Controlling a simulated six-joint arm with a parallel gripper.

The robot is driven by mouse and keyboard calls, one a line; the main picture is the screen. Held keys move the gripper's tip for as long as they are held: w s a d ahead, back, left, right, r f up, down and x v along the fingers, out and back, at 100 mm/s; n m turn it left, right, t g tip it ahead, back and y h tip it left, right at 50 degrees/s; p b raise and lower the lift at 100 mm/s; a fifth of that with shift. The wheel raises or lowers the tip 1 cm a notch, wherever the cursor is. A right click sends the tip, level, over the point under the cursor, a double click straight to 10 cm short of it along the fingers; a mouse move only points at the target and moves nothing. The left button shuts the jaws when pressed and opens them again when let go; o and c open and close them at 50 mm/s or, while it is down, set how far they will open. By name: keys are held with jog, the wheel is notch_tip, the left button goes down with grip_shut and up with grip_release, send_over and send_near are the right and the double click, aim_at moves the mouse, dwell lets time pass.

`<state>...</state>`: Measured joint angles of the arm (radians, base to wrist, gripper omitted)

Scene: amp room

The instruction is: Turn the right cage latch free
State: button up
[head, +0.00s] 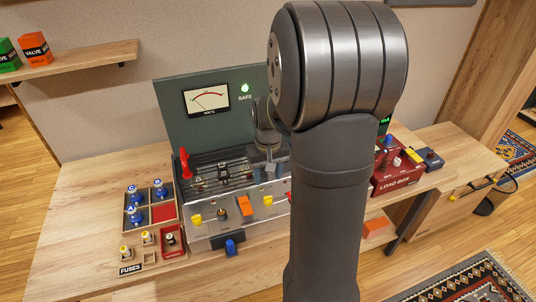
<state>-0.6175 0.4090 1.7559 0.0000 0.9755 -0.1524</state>
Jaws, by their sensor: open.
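The amplifier (170,115) stands on the wooden bench, with a dark green back panel, a meter (206,98) and a lit green SAFE lamp (245,88). My arm hides the right end of the amplifier. My gripper (268,168) is open over the amplifier's right half; its fingertips are hard to make out.
A tray with blue-topped tubes (136,212) and small fuse parts (147,238) lie left of the amplifier. A red load box (398,178) stands to the right, beyond my arm. A blue knob (230,247) is at the front. The bench's left front is clear.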

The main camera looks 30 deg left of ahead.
notch_tip(320, 180, up, 8)
send_over(268, 197)
jog(key=shift+f, duration=0.1)
dwell(0.6)
notch_tip(268, 197, down, 17)
jog(key=shift+f, duration=0.1)
dwell(0.5)
jog(key=shift+w, duration=0.1)
